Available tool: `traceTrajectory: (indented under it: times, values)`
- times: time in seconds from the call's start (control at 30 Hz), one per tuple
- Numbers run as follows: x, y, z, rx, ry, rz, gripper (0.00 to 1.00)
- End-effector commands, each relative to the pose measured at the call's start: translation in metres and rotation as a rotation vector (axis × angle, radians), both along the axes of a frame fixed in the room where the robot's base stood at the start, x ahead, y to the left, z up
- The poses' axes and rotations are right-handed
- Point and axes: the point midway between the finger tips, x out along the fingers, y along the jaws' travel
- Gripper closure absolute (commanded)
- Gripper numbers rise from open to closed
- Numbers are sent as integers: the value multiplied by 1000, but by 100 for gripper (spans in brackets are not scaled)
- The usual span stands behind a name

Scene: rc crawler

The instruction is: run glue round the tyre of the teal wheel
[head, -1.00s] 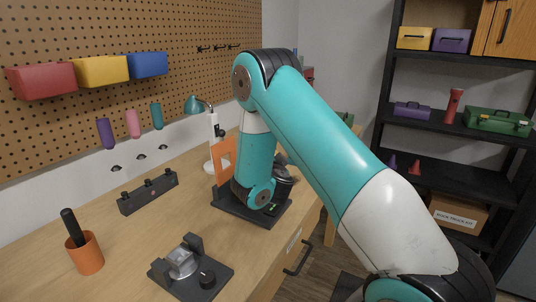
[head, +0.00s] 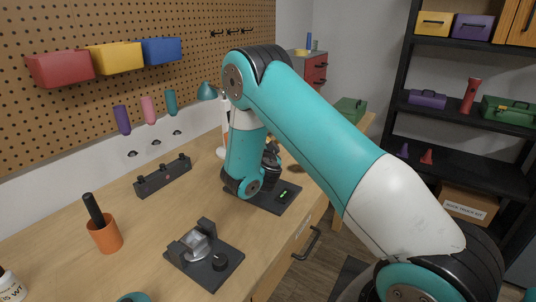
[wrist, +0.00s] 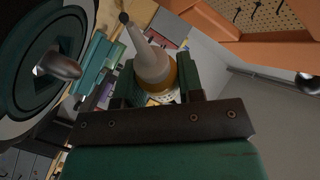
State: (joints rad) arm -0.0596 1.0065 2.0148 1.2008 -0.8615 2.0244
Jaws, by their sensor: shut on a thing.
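In the wrist view my gripper (wrist: 155,82) is shut on a glue bottle (wrist: 152,65) with a pale tapered nozzle and a yellow-orange collar. The nozzle points up and left, with a dark tip. The teal wheel (wrist: 22,50) is large at the left edge of the wrist view, cut off, with dark rings and a metal hub pin (wrist: 57,65). The nozzle tip appears to the right of the wheel, with a gap in the picture; I cannot tell the depth.
A dark stand base (head: 278,199) with green lights lies beneath my arm on the workbench (head: 140,226). Nearer are a grey fixture (head: 198,250) with a knob, an orange cup (head: 104,236) and a dark rack (head: 163,177). An orange frame (wrist: 270,52) spans the wrist view's upper right.

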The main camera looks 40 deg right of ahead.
Motion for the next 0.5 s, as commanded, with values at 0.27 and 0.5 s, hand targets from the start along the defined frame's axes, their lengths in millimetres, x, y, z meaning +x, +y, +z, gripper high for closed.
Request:
traceTrajectory:
  times: [0.27,0.5]
  values:
    - [-14,12,-5,-1,-3,1,92]
    - [-31,14,-5,0,-2,0,92]
